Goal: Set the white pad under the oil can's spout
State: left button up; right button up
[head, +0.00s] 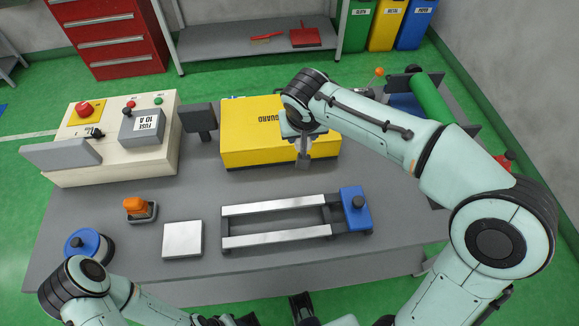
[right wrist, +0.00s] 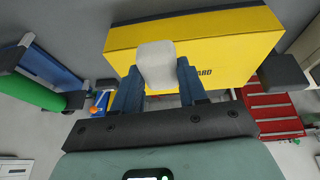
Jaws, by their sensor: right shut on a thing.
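My right gripper (head: 303,158) hangs over the front of the yellow guard box (head: 262,128). In the right wrist view its blue fingers (right wrist: 157,78) are shut on a pale, rounded white block, the white pad (right wrist: 157,62). In the head view the pad is mostly hidden by the gripper. I cannot make out the oil can for certain. A small orange tip (head: 379,72) shows beyond my right forearm, and an orange and blue item (right wrist: 99,101) shows in the right wrist view; either may be part of it. My left arm runs along the bottom edge, its fingers out of view.
A pale square plate (head: 183,240) and an orange-knobbed block (head: 138,207) lie at the front left. A metal rail frame with a blue end block (head: 355,208) lies at the front middle. A control box (head: 118,150) stands left. A green roller (head: 432,98) is at right.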

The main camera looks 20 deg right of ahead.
notch_tip(320, 180, down, 12)
jog(key=shift+r+b, duration=0.15)
jog(key=shift+b, duration=0.6)
jog(key=shift+f+b, duration=0.45)
jog(key=shift+f, duration=2.2)
jog(key=shift+f, duration=0.15)
jog(key=o, duration=1.2)
